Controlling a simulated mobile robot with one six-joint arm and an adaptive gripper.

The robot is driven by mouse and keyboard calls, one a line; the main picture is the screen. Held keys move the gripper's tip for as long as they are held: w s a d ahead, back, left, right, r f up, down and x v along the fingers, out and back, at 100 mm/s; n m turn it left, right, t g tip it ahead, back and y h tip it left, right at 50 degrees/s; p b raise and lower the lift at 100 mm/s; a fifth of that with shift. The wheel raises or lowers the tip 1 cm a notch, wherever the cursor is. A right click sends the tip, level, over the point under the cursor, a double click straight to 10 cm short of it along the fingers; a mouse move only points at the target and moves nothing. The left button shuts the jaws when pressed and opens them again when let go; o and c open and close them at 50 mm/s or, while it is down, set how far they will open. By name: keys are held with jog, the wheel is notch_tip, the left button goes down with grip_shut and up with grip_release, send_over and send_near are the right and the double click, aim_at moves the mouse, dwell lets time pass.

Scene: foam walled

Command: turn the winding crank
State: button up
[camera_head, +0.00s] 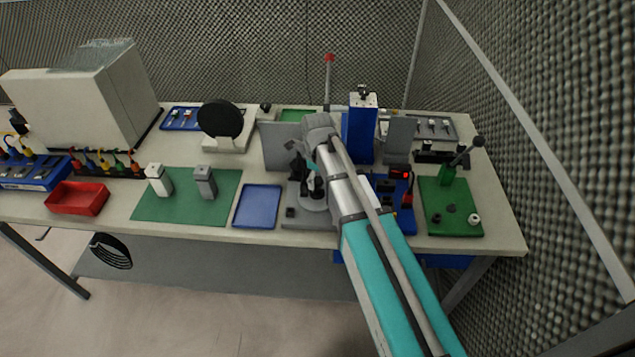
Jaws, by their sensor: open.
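My arm reaches in from the lower right, over the bench. My gripper (308,180) points down over a grey base plate (290,220) at the bench's front middle. It is open, and the arm and its dark body partly hide its fingers. A round light-grey part with dark pieces (314,204) sits on that plate just below the fingers. This may be the winding crank, but its handle cannot be made out. I cannot tell whether the fingers touch it.
A blue upright block (360,135) and grey panels (280,146) stand behind my gripper. A thin red-topped post (328,75) rises at the back. A blue tray (257,206) lies left, beside a green mat (140,208) with two small blocks. Foam walls close the back and right.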

jog(key=shift+f, duration=0.1)
dwell(0.3)
jog(key=c, duration=1.1)
jog(key=shift+c, duration=0.2)
jog(key=shift+n, duration=0.9)
